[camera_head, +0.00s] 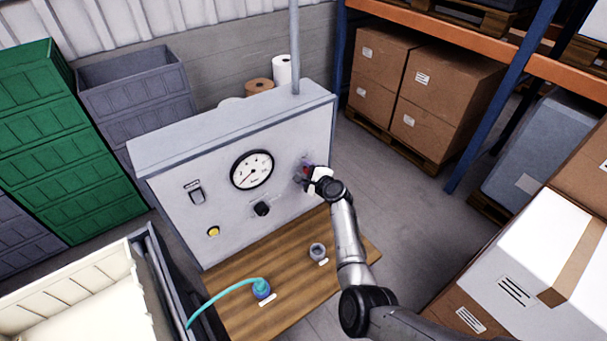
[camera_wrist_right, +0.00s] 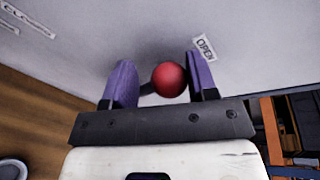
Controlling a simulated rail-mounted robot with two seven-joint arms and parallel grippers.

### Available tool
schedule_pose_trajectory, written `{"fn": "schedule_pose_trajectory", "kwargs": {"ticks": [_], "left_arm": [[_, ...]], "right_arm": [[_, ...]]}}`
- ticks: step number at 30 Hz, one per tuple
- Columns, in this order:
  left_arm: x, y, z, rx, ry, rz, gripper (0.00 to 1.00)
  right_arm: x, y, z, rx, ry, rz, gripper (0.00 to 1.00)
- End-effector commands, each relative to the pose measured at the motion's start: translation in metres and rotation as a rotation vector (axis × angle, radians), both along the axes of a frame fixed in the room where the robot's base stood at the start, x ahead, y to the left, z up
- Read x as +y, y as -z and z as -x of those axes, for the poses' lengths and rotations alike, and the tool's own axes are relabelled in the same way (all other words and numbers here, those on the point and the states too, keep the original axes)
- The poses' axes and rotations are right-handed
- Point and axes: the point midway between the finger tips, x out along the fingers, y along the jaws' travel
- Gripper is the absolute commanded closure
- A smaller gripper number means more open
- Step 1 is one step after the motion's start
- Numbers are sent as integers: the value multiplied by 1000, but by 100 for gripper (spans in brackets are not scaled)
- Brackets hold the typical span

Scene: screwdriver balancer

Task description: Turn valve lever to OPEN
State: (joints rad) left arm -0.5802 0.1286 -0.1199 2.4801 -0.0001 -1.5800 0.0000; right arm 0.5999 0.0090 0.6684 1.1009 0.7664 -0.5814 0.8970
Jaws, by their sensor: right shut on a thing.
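The valve lever has a red ball knob (camera_wrist_right: 169,79) and a dark rod, part of which shows left of the knob in the right wrist view. My right gripper (camera_wrist_right: 161,82) is shut on the lever, with its purple finger pads on either side of the knob. An OPEN label (camera_wrist_right: 205,47) is on the panel close to the right finger. A CLOSED label (camera_wrist_right: 28,18) is at the upper left. In the head view my right gripper (camera_head: 307,177) is at the right part of the grey panel (camera_head: 220,225), hiding most of the lever. My left gripper is not in view.
The panel has a gauge (camera_head: 252,170), a black knob (camera_head: 262,208), a switch (camera_head: 196,194) and a yellow button (camera_head: 213,232). A wooden bench top (camera_head: 235,316) in front carries a blue hose fitting (camera_head: 262,290) and a grey socket (camera_head: 317,251). White boxes (camera_head: 540,260) stand at right.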

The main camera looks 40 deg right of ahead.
Motion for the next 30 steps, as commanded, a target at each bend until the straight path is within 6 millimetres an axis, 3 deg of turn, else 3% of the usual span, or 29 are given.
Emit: {"fn": "schedule_pose_trajectory", "kwargs": {"ticks": [1,6,24,25,30], "left_arm": [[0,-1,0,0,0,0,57],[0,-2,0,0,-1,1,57],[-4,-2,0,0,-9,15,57],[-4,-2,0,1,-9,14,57],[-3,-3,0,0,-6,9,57]], "right_arm": [[-10,6,4,12,12,-5,90],[-14,9,5,15,11,-55,90],[-16,13,6,18,11,-82,89],[-16,13,6,18,11,-82,44],[-16,12,6,16,11,-84,28]]}}
